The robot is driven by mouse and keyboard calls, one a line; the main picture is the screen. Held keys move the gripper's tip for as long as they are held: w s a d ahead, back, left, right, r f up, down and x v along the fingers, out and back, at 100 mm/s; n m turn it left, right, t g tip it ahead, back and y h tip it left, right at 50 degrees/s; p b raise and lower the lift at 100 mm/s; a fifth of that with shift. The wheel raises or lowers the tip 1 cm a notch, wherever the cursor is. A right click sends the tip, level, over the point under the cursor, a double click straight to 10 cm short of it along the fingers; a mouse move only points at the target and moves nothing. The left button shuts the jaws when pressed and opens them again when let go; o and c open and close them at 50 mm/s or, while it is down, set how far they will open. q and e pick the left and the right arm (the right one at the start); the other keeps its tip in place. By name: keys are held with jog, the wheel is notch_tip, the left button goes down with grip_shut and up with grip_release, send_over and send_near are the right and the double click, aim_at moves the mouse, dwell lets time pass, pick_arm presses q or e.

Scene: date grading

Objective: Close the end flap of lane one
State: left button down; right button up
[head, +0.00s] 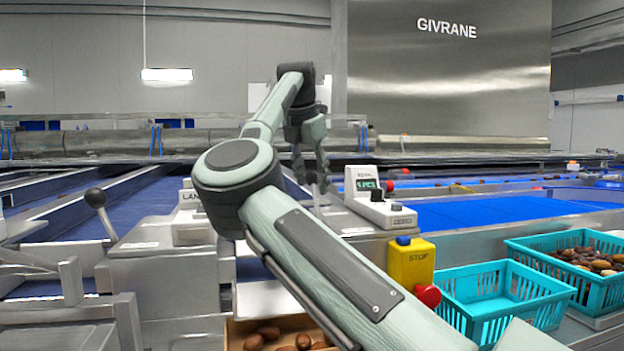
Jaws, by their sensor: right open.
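A partly covered label reading "LAN" (191,196) stands on a metal housing (165,262) left of centre. I cannot pick out lane one's end flap for sure, as my right arm covers much of this area. A lever with a black ball knob (95,198) rises from the housing's left side. My right gripper (311,176) is open, fingers pointing down, left of the white scale. A small dark shape shows around its fingertips; I cannot tell if it is a knob or touches them. My left gripper is not in view.
The white scale (377,211) with a green display and a yellow stop box (410,264) with a red button stand right of my arm. Turquoise crates (487,317) sit at the right, one holding dates. A box of dates (236,330) is below. Blue belts (500,212) run behind.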

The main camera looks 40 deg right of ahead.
jog(key=c, duration=0.7)
grip_shut()
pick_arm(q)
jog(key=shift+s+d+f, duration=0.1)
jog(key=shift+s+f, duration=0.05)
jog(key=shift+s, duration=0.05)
